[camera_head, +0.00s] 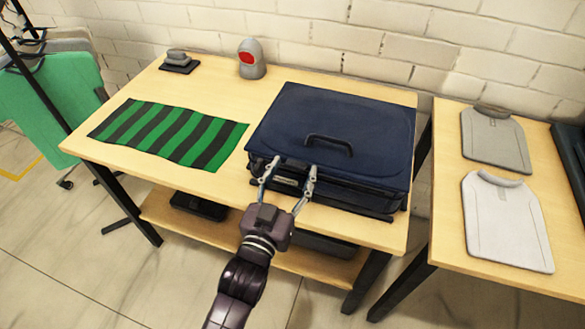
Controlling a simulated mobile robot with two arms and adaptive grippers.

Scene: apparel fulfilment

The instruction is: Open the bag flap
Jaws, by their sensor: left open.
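A dark blue bag (347,118) lies on the right part of the wooden table, its flap down over the top. A black handle (329,143) stands up from the flap. A dark, layered front side shows below the flap's front edge. My left gripper (287,168) is open at the bag's front left, its two fingers spread and pointing at the flap's front edge. Whether the fingertips touch the flap I cannot tell. Nothing shows held between them. My right gripper is not in view.
A green and black striped cloth (172,133) lies flat left of the bag. A grey device with a red face (251,59) and a small dark stand (178,62) are at the back. A second table at right holds two folded shirts (507,222) (495,139).

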